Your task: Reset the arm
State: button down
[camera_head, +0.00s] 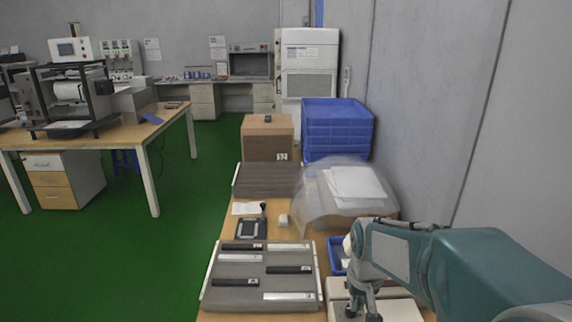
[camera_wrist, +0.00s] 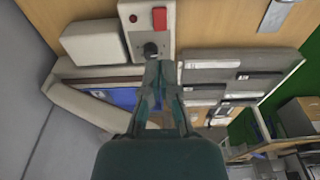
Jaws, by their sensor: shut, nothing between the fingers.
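My arm (camera_head: 490,265) reaches in from the right in the head view. My gripper (camera_head: 362,308) points down over a pale device at the near edge of the bench. In the wrist view my gripper (camera_wrist: 160,65) has its fingers together with nothing between them. Its fingertips appear close to a black knob (camera_wrist: 151,48) on a grey panel with a red switch (camera_wrist: 159,18). I cannot tell whether they touch the knob.
A grey tray (camera_head: 210,292) with black and silver bars lies left of my gripper. A small blue bin (camera_head: 335,262) sits beside my arm. Behind are a clear cover (camera_head: 312,200), a brown box (camera_head: 268,137) and stacked blue crates (camera_head: 338,125). A wall (camera_head: 430,130) closes the right side.

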jog(key=s+r+t, duration=0.2)
jog(key=s+r, duration=0.2)
jog(key=s, duration=0.4)
jog(key=s+r+t, duration=0.2)
jog(key=s+r, duration=0.3)
jog(key=s, duration=0.3)
jog(key=shift+s, duration=0.4)
